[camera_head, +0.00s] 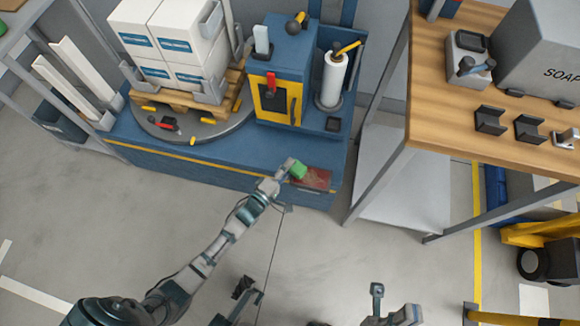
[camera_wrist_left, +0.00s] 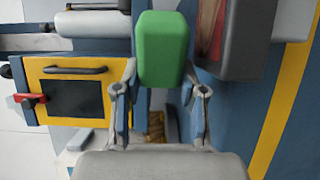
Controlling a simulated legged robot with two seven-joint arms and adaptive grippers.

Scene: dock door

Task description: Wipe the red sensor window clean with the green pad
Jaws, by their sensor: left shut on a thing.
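The green pad (camera_head: 299,170) is held at the tip of my left gripper (camera_head: 287,168), which is shut on it. In the left wrist view the pad (camera_wrist_left: 162,50) stands upright between the two fingers. The red sensor window (camera_head: 317,179) lies just right of the pad, on the front right of the blue dock unit. In the left wrist view the window (camera_wrist_left: 211,30) shows partly, in a dark grey housing at the upper right. I cannot tell whether the pad touches it. My right gripper (camera_head: 393,310) seems to be at the bottom edge, partly cut off.
The blue dock unit (camera_head: 230,165) carries a pallet of white boxes (camera_head: 178,45), a yellow-fronted cabinet (camera_head: 277,75) and a white roll (camera_head: 332,78). A wooden table (camera_head: 435,80) stands at right. The grey floor (camera_head: 330,255) in front is largely clear.

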